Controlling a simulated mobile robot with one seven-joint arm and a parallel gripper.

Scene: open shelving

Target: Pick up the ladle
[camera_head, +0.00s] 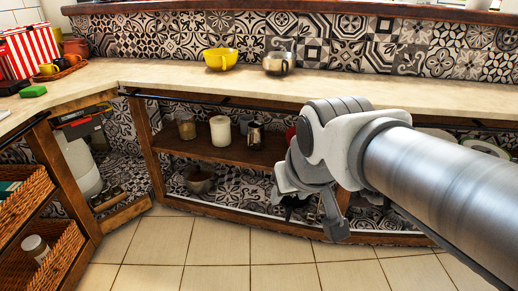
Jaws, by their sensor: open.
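I cannot clearly make out a ladle in the head view. My gripper (312,212) is open and hangs in front of the lower shelving, right of the middle, with its fingers downward. It and my arm hide part of the shelves behind them. A few dark items show close behind the gripper on the bottom level, too hidden to name.
A yellow bowl (220,59) and a metal pot (277,64) stand on the long counter (170,75). The wooden shelf (195,150) below holds jars and a metal jug (255,135). A dark bowl (199,180) sits underneath. Wicker baskets (55,262) stand left. The tiled floor (200,245) is clear.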

